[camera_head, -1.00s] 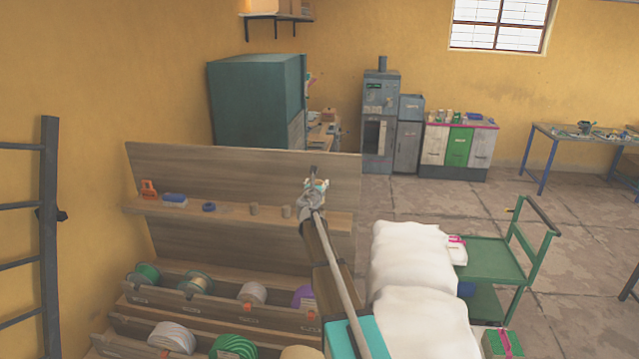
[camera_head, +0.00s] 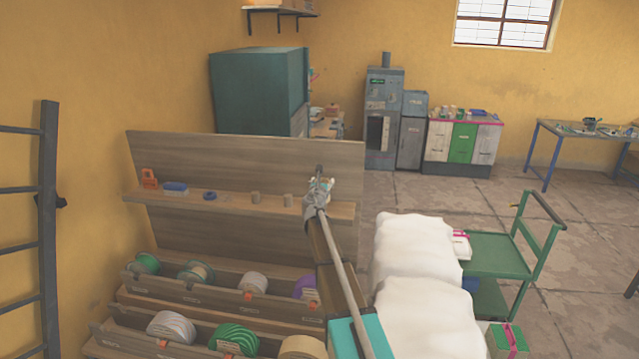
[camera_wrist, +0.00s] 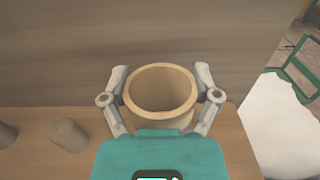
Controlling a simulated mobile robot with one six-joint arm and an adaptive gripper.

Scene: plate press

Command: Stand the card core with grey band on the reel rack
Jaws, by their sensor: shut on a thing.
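The card core (camera_wrist: 162,120) is a tan, open-ended tube held between the two fingers of my gripper (camera_wrist: 160,76) in the wrist view. I look down into its open end; no grey band shows on the part I see. My gripper also shows in the head view (camera_head: 321,186), at the right end of the reel rack's upper shelf, where the core is too small to make out clearly. The reel rack (camera_head: 240,155) is wooden, with a back board, a narrow shelf (camera_head: 225,200) and lower troughs. In the wrist view the core overlaps the shelf edge; I cannot tell whether it touches.
Two small grey-brown cylinders (camera_head: 255,197) (camera_head: 287,200), a blue ring (camera_head: 209,196), a blue block (camera_head: 175,188) and an orange item (camera_head: 150,178) sit along the shelf. Several reels fill the troughs. White sacks (camera_head: 412,250) and a green trolley (camera_head: 495,252) stand right.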

